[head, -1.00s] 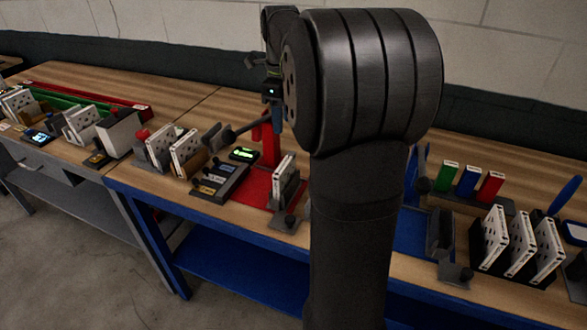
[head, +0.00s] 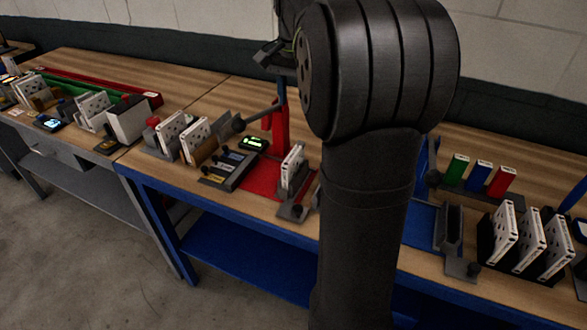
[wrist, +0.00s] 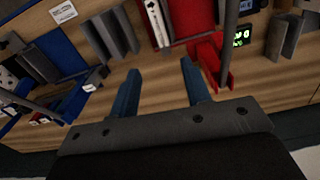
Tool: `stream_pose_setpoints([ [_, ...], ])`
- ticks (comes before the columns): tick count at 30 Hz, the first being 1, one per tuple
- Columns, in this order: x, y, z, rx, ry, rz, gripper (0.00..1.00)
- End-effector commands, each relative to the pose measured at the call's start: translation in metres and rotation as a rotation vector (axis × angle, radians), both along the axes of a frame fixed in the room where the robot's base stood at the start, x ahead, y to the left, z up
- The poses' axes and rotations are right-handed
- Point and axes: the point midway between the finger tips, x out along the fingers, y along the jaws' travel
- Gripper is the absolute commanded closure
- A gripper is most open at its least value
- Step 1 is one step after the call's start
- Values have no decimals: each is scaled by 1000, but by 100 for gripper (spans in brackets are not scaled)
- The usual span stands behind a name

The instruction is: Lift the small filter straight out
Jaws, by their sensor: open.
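A white filter with dark holes (head: 292,165) stands upright in a dark holder on the red mat (head: 258,182). It also shows at the top of the wrist view (wrist: 157,22). I cannot tell for certain that it is the small filter, as several similar white filters stand elsewhere. My gripper shows in the wrist view (wrist: 160,88) with its two blue fingers apart and nothing between them. Bare wooden bench shows between the fingers, apart from the filter. In the head view my arm hides much of the gripper.
A red stand (wrist: 208,58) is close to the right finger. A dark slotted holder (wrist: 108,32) is near the left finger. A lit green display (head: 252,142) sits by the red mat. Three white filters (head: 530,242) stand in a dark rack at right.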

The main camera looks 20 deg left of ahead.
Motion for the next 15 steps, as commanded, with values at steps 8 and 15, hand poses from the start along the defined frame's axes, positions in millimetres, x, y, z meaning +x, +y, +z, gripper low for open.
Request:
stream_pose_setpoints([
  [8,0,0,-25,-2,3,55,56],
  [15,-1,0,-79,-2,4,53,56],
])
